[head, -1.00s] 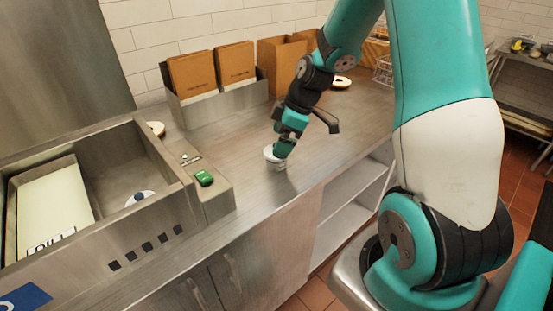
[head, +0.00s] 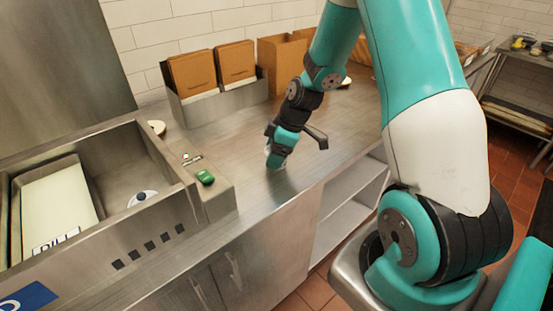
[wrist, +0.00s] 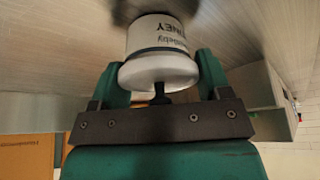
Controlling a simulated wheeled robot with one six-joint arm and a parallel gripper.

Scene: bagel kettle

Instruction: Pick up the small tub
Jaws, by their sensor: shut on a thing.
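The small tub (wrist: 160,55) is white with a dark band and upside-down dark lettering in the wrist view. It sits between the two green fingers of my gripper (wrist: 164,78), which is shut on it. In the head view my gripper (head: 277,158) points down at the steel counter, near its front edge. There the tub is almost wholly hidden by the gripper; only a sliver of white shows. I cannot tell whether the tub still touches the counter.
A steel basin (head: 115,155) with a pale tray (head: 58,205) and a white round item (head: 142,198) is at left. A green item (head: 205,177) lies on its ledge. Brown cartons (head: 190,72) stand at the back. The counter (head: 235,145) around the gripper is mostly clear.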

